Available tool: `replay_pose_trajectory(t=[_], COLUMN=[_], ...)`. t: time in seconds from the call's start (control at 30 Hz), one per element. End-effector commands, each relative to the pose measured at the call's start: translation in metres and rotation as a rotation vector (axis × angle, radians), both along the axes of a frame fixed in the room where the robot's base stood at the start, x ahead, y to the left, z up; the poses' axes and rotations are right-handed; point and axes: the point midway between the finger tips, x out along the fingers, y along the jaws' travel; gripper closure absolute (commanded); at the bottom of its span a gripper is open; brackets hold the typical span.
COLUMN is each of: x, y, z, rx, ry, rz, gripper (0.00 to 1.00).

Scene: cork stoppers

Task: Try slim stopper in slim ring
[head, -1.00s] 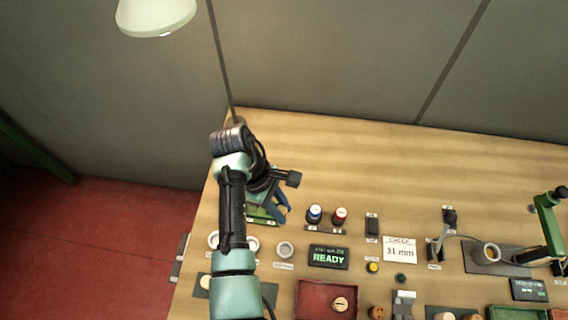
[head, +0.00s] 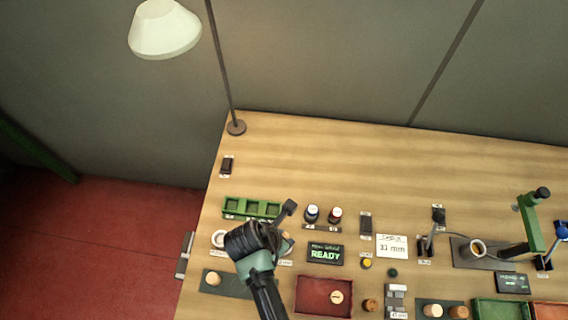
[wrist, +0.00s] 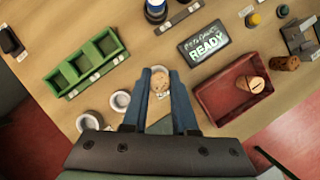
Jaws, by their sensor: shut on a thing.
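My gripper (wrist: 161,73) has its blue fingers on either side of a pale cork stopper (wrist: 162,82), gripped at the fingertips. The stopper is over the rightmost place in the row of pale rings. The ring there is mostly hidden, so I cannot tell whether the stopper is in it or above it. Two other rings, a middle one (wrist: 120,102) and a left one (wrist: 87,121), stand open and empty. Ring labels are too small to read. In the head view my wrist covers most of the rings; the left ring (head: 219,239) shows beside it.
A green three-compartment tray (head: 228,207) lies behind the rings. A display reading READY (head: 325,254) is to the right. A red tray (head: 305,290) with one cork stopper (head: 336,297) is nearer. Another cork (head: 212,278) sits on a dark mat (head: 237,287).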

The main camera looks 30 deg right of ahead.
Motion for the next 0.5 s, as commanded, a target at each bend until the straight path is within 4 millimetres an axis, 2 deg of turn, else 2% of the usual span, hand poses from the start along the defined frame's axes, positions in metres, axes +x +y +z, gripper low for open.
replay_pose_trajectory(t=[0.03, 0.5], x=[0.0, 0.0], y=[0.0, 0.0], z=[-0.007, -0.043], rx=[0.0, 0.0], ry=[0.0, 0.001], rz=[-0.001, -0.001], gripper=[1.0, 1.0])
